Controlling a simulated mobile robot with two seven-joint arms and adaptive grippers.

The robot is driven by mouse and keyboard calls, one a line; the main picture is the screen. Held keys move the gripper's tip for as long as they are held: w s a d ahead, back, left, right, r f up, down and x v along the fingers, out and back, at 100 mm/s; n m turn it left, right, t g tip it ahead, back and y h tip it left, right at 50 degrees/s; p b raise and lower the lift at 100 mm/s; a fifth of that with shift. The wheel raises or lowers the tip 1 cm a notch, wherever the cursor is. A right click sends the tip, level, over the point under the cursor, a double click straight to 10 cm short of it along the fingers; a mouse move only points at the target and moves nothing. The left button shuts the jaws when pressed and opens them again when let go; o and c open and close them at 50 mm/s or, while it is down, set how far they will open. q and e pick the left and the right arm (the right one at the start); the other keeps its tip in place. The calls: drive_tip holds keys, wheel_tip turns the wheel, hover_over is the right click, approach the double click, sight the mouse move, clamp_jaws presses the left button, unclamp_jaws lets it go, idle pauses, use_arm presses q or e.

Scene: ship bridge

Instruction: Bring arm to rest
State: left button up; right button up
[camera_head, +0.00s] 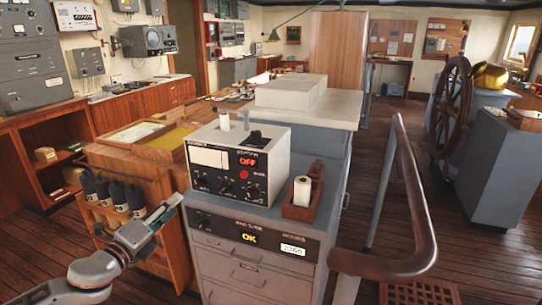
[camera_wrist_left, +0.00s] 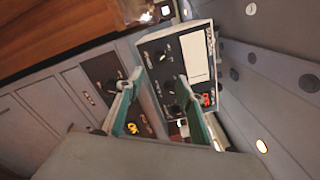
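My left arm comes in at the bottom left of the head view. Its gripper (camera_head: 170,208) is in the air just left of the grey drawer cabinet (camera_head: 255,272), near the control box. In the left wrist view the two green-grey fingers of the left gripper (camera_wrist_left: 157,100) stand apart with nothing held between them. Beyond them the control box (camera_wrist_left: 185,75) shows tilted, with its red OFF display. My right gripper is in neither view.
A white-topped control box (camera_head: 240,163) stands on the cabinet, with a paper roll in a wooden holder (camera_head: 302,200) beside it. Dark bottles (camera_head: 115,192) stand in a wooden rack left of the cabinet. A curved handrail (camera_head: 412,205) runs on the right. Open floor shows behind it.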

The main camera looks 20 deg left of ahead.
use_arm(q)
drive_tip(key=s+d+f+n+g, duration=0.2)
drive_tip(key=s+d+f+n, duration=0.3)
drive_tip(key=f, duration=0.4)
drive_tip(key=s+d+f+n+g, duration=0.2)
drive_tip(key=s+d+f+n, duration=0.25)
drive_tip(key=f, duration=0.55)
drive_tip(key=s+d+f+n+g, duration=0.1)
drive_tip(key=s+d+f+n, duration=0.4)
drive_tip(key=f, duration=0.4)
drive_tip(key=s+d+f+n+g+h, duration=0.1)
drive_tip(key=s+d+f+n+g, duration=0.1)
drive_tip(key=s+d+f+n, duration=0.3)
drive_tip(key=s+d+n, duration=0.1)
drive_tip(key=s+d, duration=0.1)
drive_tip(key=d, duration=0.2)
drive_tip(key=shift+f+h, duration=0.3)
drive_tip(key=shift+s, duration=0.1)
